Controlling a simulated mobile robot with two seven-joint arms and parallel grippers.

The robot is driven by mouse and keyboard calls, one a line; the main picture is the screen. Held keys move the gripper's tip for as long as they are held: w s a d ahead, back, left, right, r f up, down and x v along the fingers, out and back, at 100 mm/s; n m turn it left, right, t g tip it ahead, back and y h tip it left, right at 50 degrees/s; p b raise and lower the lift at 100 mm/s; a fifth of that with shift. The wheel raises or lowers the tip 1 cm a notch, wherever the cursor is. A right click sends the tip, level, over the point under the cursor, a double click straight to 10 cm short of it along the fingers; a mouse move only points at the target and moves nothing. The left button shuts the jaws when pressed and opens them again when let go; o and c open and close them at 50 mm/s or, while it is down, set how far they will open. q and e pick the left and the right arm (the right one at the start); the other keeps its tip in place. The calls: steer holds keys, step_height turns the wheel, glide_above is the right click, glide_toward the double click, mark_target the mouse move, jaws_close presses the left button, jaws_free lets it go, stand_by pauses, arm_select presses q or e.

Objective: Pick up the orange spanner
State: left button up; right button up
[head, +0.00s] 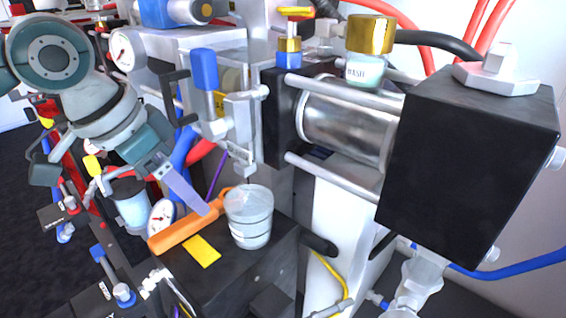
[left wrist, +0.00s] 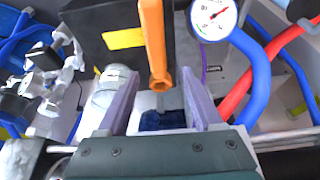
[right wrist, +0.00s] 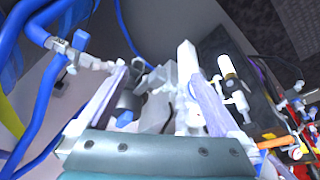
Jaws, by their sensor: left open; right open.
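The orange spanner (head: 185,230) lies on a dark block (head: 235,275), slanting up to the right, next to a clear cup (head: 249,217). My left gripper (head: 207,208) reaches down from the upper left, its finger overlapping the spanner near the cup. In the left wrist view the open left gripper (left wrist: 158,103) has the spanner's ring end (left wrist: 160,82) between and just beyond its fingers. I cannot tell whether they touch it. My right gripper (right wrist: 155,100) is open in the right wrist view, away from the spanner, with blurred fittings beyond its fingers.
A yellow label (head: 202,251) is on the block beside the spanner. A pressure gauge (head: 161,216) stands close behind the handle. A metal cylinder with a large black block (head: 465,170) fills the right side. Blue and red hoses crowd the left.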

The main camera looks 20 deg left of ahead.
mark_target(200, 219)
arm_select(q)
steer(key=b+x, duration=0.1)
steer(key=x, duration=0.3)
steer(key=shift+s+d+f+b, duration=0.1)
steer(key=shift+f+b, duration=0.15)
steer(key=shift+b, duration=0.1)
jaws_close()
steer(key=shift+r, duration=0.1)
